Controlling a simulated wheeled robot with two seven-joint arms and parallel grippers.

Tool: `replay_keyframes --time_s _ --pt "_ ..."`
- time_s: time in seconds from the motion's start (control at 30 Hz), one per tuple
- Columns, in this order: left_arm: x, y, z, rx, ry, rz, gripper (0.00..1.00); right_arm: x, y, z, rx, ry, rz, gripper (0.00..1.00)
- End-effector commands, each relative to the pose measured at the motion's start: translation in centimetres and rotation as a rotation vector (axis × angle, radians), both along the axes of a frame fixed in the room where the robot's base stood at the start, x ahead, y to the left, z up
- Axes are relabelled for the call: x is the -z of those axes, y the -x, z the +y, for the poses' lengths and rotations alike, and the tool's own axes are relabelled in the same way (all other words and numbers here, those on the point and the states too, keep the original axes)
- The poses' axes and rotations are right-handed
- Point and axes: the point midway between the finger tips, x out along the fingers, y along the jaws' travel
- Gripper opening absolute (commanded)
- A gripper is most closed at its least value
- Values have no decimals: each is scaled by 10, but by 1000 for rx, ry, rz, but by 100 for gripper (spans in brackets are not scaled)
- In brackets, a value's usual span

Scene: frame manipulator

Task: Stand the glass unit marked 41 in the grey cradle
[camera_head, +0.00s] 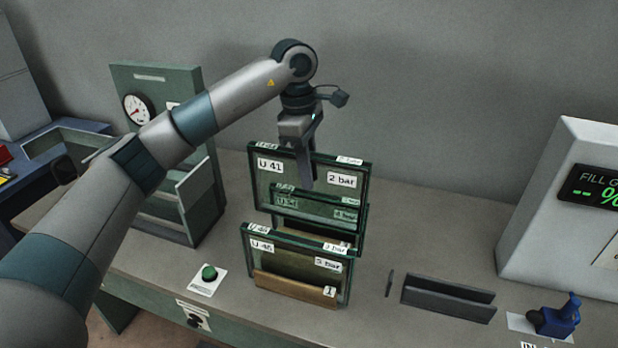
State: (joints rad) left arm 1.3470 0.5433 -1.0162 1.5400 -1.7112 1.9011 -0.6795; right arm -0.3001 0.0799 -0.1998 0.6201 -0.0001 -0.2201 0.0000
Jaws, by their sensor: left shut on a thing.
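The grey cradle (448,298), a dark slotted holder, lies to the right on the bench and looks empty. My right gripper is out of view.
Other glass units (298,261) stand in front of U 41, behind a wooden rack front (294,289) marked 1. A green button (209,273) is left, a blue device (554,316) right. A white machine (565,220) stands at right. Bench behind the cradle is clear.

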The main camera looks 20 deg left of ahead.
Motion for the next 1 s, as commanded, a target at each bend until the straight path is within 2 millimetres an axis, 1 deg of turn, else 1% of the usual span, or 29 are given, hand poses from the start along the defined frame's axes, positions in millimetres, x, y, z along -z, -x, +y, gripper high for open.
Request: replay_keyframes --time_s 0.03,0.1,0.4,0.5,1.0 --pt "-9 -1 0 1 1 -4 0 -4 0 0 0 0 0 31" --pt "-15 -1 0 0 1 -5 0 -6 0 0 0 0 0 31" --pt "-41 -1 0 1 2 -4 0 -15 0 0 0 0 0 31" --pt "-46 -1 0 1 1 -3 0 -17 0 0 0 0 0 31" --pt "-48 0 0 1 2 -3 0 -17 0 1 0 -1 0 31"
